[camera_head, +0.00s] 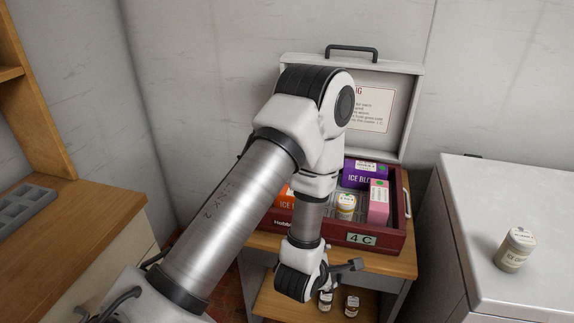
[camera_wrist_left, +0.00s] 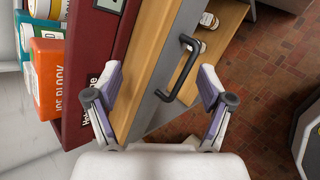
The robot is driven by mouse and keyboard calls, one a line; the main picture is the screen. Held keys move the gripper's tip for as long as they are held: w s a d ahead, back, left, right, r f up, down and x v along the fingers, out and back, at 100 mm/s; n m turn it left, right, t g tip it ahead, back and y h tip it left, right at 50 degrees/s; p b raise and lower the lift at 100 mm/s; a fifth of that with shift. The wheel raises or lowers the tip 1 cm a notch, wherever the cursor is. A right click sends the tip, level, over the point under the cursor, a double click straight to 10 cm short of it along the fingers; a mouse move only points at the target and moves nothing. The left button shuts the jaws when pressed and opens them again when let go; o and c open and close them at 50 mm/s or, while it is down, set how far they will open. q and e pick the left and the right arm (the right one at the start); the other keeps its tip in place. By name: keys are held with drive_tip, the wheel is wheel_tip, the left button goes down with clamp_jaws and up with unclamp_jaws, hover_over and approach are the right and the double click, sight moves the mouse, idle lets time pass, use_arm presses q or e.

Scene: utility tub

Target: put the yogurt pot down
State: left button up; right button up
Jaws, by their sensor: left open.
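A white-lidded pot (camera_head: 345,206) with a yellow-brown label stands inside the dark red box (camera_head: 385,241) marked 4 C. A similar lidded pot (camera_head: 515,249) stands upright on the white cabinet top at the right. I cannot tell from the labels which one is the yogurt pot. My left gripper (camera_head: 350,266) is low in front of the box, partly hidden by its own wrist. My right gripper is not in view.
The box holds an orange ice block (camera_wrist_left: 50,80), a purple ice block (camera_head: 363,175) and a pink carton (camera_head: 378,203). Its pale lid (camera_head: 403,125) stands open. Small jars (camera_head: 351,305) stand on the lower shelf.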

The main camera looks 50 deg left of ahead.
use_arm(q)
drive_tip(key=s+d+f+m+g+h, duration=0.1)
drive_tip(key=s+d+f+m+g, duration=0.2)
drive_tip(key=s+f+m, duration=0.4)
drive_tip(key=s+d+f+m+g+h, duration=0.1)
drive_tip(key=s+d+f+m+g, duration=0.2)
drive_tip(key=s+m, duration=1.1)
wheel_tip(320, 180, down, 5)
drive_tip(key=m+g, duration=0.3)
drive_tip(key=m, duration=0.3)
drive_tip(key=shift+s, duration=0.35)
